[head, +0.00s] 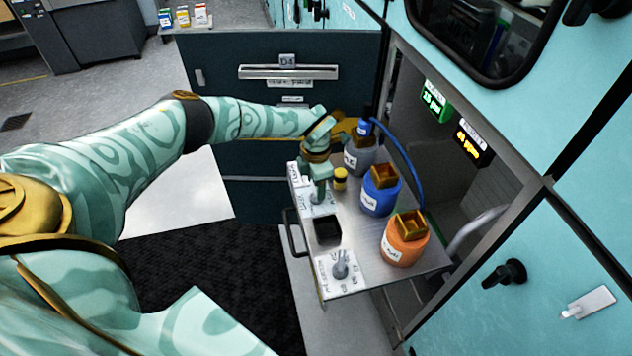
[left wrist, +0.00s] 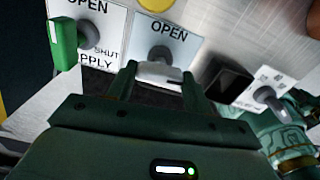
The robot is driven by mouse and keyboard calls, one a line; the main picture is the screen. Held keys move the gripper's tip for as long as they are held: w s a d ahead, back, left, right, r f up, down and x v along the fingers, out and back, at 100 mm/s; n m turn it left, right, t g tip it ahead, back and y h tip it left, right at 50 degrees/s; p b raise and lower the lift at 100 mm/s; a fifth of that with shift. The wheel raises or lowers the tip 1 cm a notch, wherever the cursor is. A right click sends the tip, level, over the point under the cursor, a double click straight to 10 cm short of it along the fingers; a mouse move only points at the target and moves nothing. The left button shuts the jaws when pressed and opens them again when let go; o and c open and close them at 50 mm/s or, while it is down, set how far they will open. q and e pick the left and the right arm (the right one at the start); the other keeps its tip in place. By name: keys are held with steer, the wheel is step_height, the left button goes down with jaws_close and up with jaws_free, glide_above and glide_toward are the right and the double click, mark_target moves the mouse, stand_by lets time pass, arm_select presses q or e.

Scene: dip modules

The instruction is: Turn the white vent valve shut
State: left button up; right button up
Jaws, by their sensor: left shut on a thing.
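The white vent valve handle (left wrist: 158,72) sits on a grey hub in the left wrist view, on a white plate (left wrist: 187,45) marked OPEN. The handle extends from the hub toward my gripper, on the side away from the OPEN word. My left gripper (left wrist: 160,80) is shut on this handle, one finger on each side. In the head view my left gripper (head: 319,180) reaches down onto the slide-out tray (head: 364,258) and hides most of the valve.
A green-handled valve (left wrist: 64,43) marked OPEN, SHUT and SUPPLY stands close beside my left gripper. A grey knob (head: 341,262), a square black opening (head: 327,230), blue (head: 380,195) and orange (head: 403,243) bottles, and a yellow-capped item (head: 340,178) are on the tray.

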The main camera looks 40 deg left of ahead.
arm_select(q)
steer(key=shift+w+m, duration=0.1)
steer(key=shift+m, duration=0.5)
steer(key=o, duration=1)
step_height(320, 180, up, 16)
steer(key=p, duration=0.5)
steer(key=shift+r, duration=0.2)
arm_select(e)
steer(key=r, duration=0.1)
steer(key=w+r, duration=0.1)
steer(key=r, duration=0.3)
steer(key=shift+w+r, duration=0.1)
steer(key=shift+w, duration=0.25)
